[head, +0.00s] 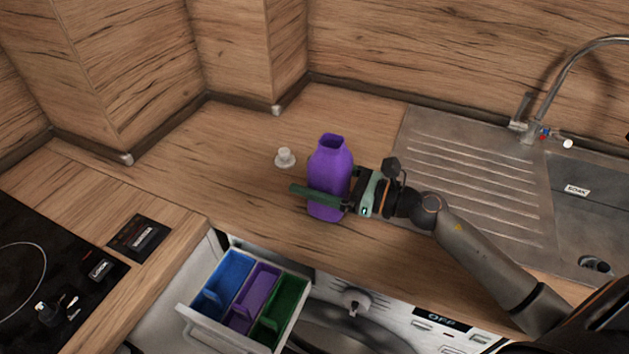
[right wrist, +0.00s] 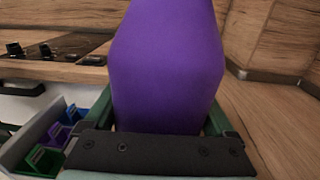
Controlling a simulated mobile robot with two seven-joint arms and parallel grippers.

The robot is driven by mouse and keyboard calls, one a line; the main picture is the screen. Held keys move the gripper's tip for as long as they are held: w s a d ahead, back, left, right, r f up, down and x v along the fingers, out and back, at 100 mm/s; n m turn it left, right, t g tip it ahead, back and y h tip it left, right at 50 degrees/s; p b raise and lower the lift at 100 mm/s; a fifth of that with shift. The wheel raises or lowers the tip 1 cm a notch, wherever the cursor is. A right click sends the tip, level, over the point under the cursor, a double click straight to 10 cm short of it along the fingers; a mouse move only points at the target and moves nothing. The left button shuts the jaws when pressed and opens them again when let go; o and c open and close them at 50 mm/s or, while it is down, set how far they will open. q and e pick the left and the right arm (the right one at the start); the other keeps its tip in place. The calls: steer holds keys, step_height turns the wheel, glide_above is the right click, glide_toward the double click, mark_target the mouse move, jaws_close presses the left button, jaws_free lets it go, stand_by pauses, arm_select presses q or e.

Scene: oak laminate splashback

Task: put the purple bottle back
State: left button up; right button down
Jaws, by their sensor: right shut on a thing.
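The purple bottle (head: 330,168) stands upright at the worktop, to the left of the sink drainer, with its mouth uncapped. My right gripper (head: 325,198) reaches in from the right and is shut on its lower body. In the right wrist view the purple bottle (right wrist: 168,65) fills the middle between the fingers of the right gripper (right wrist: 160,125). I cannot tell whether its base touches the worktop. A small white cap (head: 285,157) sits on the worktop to the left of the bottle. My left gripper is not in view.
An open drawer (head: 190,316) with blue, purple and green compartments juts out below the worktop edge. A washing machine front (head: 395,318) is beside it. The steel sink drainer (head: 465,160) and tap (head: 548,105) are right, the black hob (head: 40,260) left. The worktop (head: 230,140) behind is clear.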

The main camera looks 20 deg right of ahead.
steer(key=shift+f, duration=0.45)
steer(key=shift+f, duration=0.2)
jaws_free()
steer(key=shift+r, duration=0.1)
